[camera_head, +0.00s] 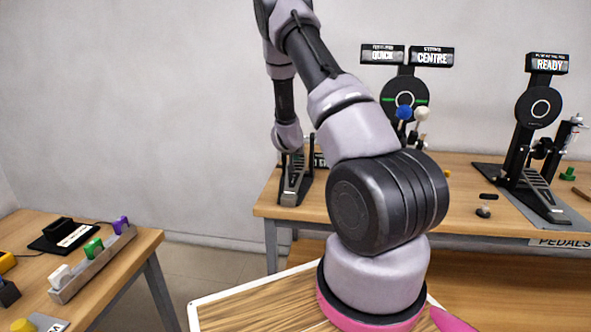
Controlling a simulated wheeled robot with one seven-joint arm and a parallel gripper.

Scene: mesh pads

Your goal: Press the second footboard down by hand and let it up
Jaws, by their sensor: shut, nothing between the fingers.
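On the back bench stands a dark pedal with a grey footboard (294,184) at the left end. My wrist comes down right above it, and my gripper (292,158) is shut and empty there; its dark fingers blend with the pedal frame, so I cannot tell whether they touch the footboard. A drum pad (404,92) stands behind my arm, with a blue beater (404,113) and a white beater (422,114) in front. Whatever footboard is below them is hidden by my arm. Another pedal (538,190) with a sloping footboard stands at the right, before its own pad (538,107).
Signs reading QUICK (382,55), CENTRE (432,57) and READY (547,64) top the pads. Small dark parts lie on the back bench (460,213). A left table (120,268) carries a grey rack (93,266) with coloured pieces. Floor shows between the tables.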

